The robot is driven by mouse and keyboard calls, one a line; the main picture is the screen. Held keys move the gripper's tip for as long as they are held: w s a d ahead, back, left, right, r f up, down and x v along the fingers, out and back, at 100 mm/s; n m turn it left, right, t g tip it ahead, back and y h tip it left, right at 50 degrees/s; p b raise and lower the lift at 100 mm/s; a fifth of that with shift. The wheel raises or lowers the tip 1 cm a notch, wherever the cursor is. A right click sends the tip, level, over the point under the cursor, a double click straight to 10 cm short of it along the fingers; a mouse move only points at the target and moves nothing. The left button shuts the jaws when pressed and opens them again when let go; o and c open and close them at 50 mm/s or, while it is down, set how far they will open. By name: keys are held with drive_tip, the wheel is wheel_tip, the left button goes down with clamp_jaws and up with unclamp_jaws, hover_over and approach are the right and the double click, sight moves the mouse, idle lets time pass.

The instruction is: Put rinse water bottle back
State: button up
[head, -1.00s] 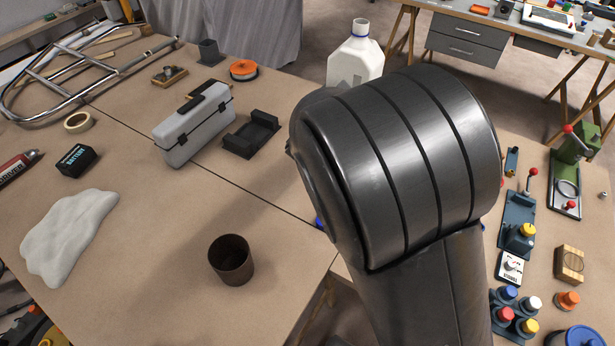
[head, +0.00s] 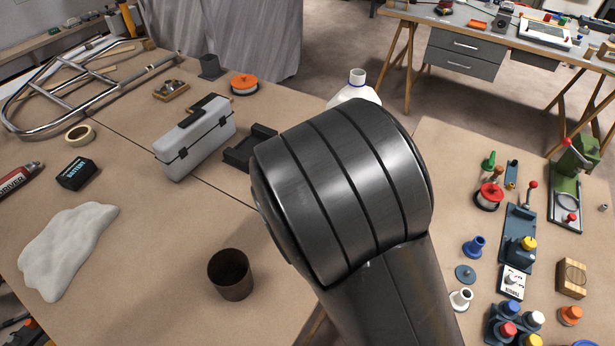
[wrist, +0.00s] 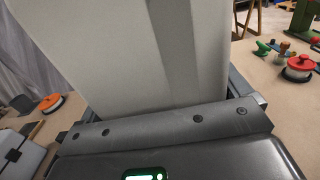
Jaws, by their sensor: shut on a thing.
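I cannot see the bottle's base.
A grey toolbox (head: 195,138), a dark open holder (head: 240,157), an orange-topped spool (head: 244,84) and a brown cup (head: 231,275) stand on the left bench. A white cloth (head: 65,245) lies there. The right bench (head: 450,150) holds several small fixtures and a red-topped spool (head: 489,196).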

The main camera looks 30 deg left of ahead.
drive_tip(key=s+a+f, duration=0.2)
drive_tip(key=a+f, duration=0.8)
drive_tip(key=shift+s+a+f, duration=0.15)
drive_tip(key=shift+s, duration=0.15)
drive_tip(key=shift+f, duration=0.1)
drive_tip(key=o, duration=1.2)
drive_tip(key=s, duration=0.7)
drive_tip(key=shift+s, duration=0.25)
